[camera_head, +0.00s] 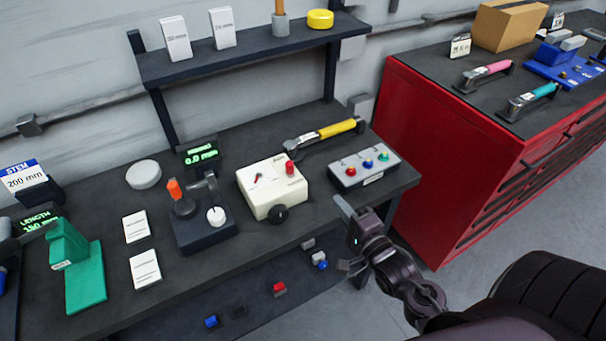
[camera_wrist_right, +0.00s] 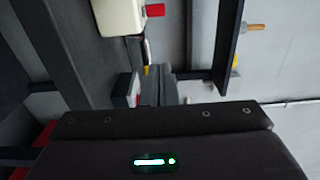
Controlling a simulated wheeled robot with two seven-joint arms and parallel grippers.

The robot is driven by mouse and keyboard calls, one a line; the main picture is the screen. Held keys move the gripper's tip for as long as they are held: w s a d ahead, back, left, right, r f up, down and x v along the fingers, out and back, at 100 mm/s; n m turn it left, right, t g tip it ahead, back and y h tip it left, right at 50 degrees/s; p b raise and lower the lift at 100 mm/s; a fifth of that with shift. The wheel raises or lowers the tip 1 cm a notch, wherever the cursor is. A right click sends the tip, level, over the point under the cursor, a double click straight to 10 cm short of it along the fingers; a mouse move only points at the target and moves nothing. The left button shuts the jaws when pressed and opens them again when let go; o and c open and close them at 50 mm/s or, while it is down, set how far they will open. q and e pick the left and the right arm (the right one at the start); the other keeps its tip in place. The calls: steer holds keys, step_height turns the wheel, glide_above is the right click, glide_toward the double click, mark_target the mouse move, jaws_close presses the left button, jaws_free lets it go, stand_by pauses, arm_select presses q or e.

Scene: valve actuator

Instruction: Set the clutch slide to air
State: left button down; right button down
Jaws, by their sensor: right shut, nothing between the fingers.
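A cream box (camera_head: 272,187) stands on the dark bench, with a red knob (camera_head: 290,167) at its top right, a small red pointer on its face and a black round knob (camera_head: 278,213) in front. I cannot make out which part is the clutch slide or read its labels. The box (camera_wrist_right: 118,17) and its red knob (camera_wrist_right: 154,10) also show at the top of the right wrist view. My right gripper (camera_head: 345,210) is shut and empty, off the bench's front right edge, apart from the box. My left gripper is out of view.
A shelf (camera_head: 245,50) hangs above. A red cabinet (camera_head: 450,160) is at right.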

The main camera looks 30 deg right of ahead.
mark_target(303, 183)
steer(key=shift+w, duration=0.1)
steer(key=w+p, duration=0.1)
steer(key=w, duration=0.3)
steer(key=w+a+p, duration=0.1)
steer(key=w, duration=0.3)
steer(key=w+a+p, duration=0.1)
steer(key=w+p, duration=0.1)
steer(key=w, duration=0.1)
steer(key=shift+w+a+r, duration=0.15)
steer(key=shift+w, duration=0.25)
steer(key=shift+w+a, duration=0.35)
steer(key=shift+a, duration=0.2)
